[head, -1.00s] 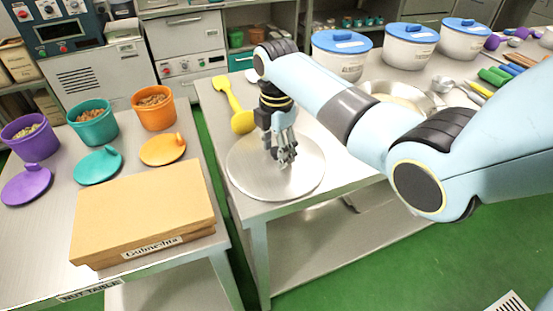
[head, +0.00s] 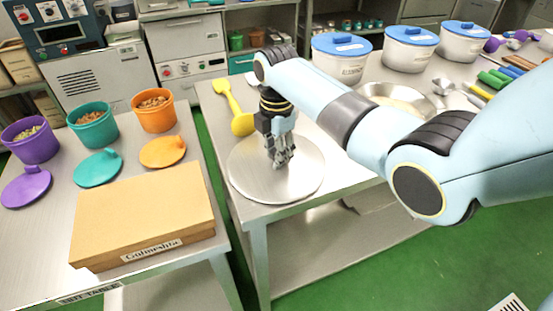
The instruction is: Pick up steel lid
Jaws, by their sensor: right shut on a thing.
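The steel lid (head: 300,183) is a flat round silvery disc at the near left corner of the right-hand steel table, its edge close to the table's front-left edges. My right gripper (head: 279,163) points down over the middle of the lid, its fingers shut at the lid's centre. The lid's handle is hidden by the fingers. The lid looks level; I cannot tell whether it is touching the table or slightly above it. My left gripper is not in view.
White tubs with blue lids (head: 341,44) stand at the back, and a steel bowl (head: 396,97) sits right of my forearm. The left table holds a cardboard box (head: 143,214) and purple, teal and orange pots (head: 153,110).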

